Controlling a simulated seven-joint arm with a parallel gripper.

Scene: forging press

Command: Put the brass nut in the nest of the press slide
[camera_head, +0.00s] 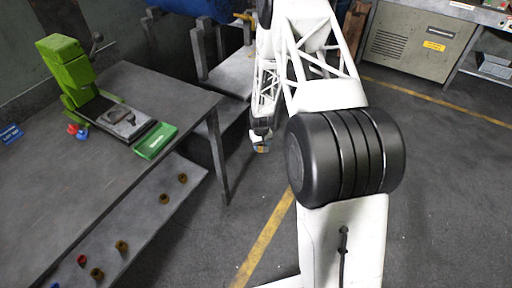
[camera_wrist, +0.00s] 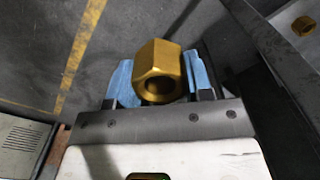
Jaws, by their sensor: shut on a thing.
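The brass nut (camera_wrist: 157,70) is a golden hexagonal nut with a round bore, seen close up in the wrist view. My gripper (camera_wrist: 160,80) is shut on it, with a blue finger pad on each side. In the head view my gripper (camera_head: 261,146) hangs over the floor, right of the table, and the nut is too small there to make out clearly. The green press (camera_head: 68,72) stands on the table at the left. Its slide (camera_head: 122,121) is a grey plate with a dark recess, pulled out in front of the press. The gripper is well apart from it.
Small red and blue items (camera_head: 77,131) sit by the press. A lower shelf (camera_head: 150,215) holds several brass nuts and a red piece. The table's right edge (camera_head: 215,105) and leg stand between gripper and press.

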